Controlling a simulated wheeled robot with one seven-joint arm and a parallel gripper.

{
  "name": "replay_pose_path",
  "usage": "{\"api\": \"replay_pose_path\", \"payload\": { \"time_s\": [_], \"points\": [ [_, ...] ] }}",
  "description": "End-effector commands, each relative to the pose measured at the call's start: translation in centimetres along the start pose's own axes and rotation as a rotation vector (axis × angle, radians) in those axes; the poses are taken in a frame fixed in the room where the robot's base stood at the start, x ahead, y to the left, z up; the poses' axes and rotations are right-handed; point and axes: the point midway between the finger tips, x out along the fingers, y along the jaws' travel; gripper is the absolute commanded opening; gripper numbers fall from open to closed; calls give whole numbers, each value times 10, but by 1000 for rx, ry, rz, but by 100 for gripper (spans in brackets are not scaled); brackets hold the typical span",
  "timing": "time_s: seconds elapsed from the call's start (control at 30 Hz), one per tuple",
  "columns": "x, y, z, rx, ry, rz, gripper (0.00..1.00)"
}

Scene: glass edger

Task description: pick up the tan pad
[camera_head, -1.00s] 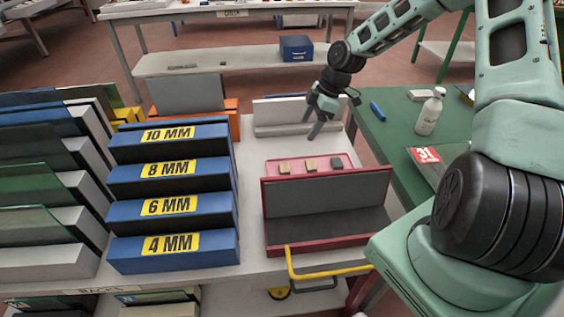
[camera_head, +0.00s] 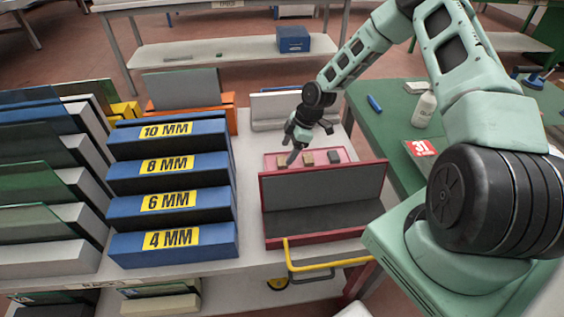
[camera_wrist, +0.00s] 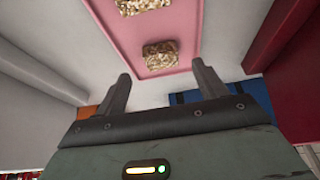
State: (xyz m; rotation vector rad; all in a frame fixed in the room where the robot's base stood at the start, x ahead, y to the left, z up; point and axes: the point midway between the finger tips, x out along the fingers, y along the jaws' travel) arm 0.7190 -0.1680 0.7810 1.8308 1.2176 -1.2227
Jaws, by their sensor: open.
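A tan pad (camera_head: 282,162) lies at the left end of a pink tray (camera_head: 270,156) in the head view. It also shows as a speckled tan-brown block (camera_wrist: 160,54) in the wrist view. A second, browner pad (camera_head: 308,159) lies in the middle of the tray, and a dark grey pad (camera_head: 335,157) at its right. My gripper (camera_head: 292,160) is open and points down over the left part of the tray. In the wrist view the left pad lies just beyond the gap between my two fingertips (camera_wrist: 161,73), with nothing between the fingers.
A red box with a grey panel (camera_head: 325,190) stands just in front of the tray. Blue racks (camera_head: 170,205) labelled by thickness stand to the left. A white trough (camera_head: 275,110) is behind the tray. A green table (camera_head: 395,125) with a white bottle (camera_head: 425,108) is at right.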

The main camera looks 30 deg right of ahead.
Motion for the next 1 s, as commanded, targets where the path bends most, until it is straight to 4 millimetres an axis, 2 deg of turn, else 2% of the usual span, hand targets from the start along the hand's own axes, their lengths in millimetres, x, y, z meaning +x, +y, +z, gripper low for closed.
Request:
{"api": "replay_pose_path", "payload": {
  "time_s": [0.2, 0.3, 0.57, 0.73, 0.77, 1.0],
  "points": [
    [32, -3, -2, 0, 0, -2, 71],
    [41, -2, -2, 0, 0, -1, 71],
    [44, -2, -2, 0, 0, 0, 71],
    [44, -2, -2, 0, 0, 0, 26],
    [44, -2, -2, 0, 0, 0, 23],
    [44, -2, -2, 0, 0, 0, 23]
  ]
}}
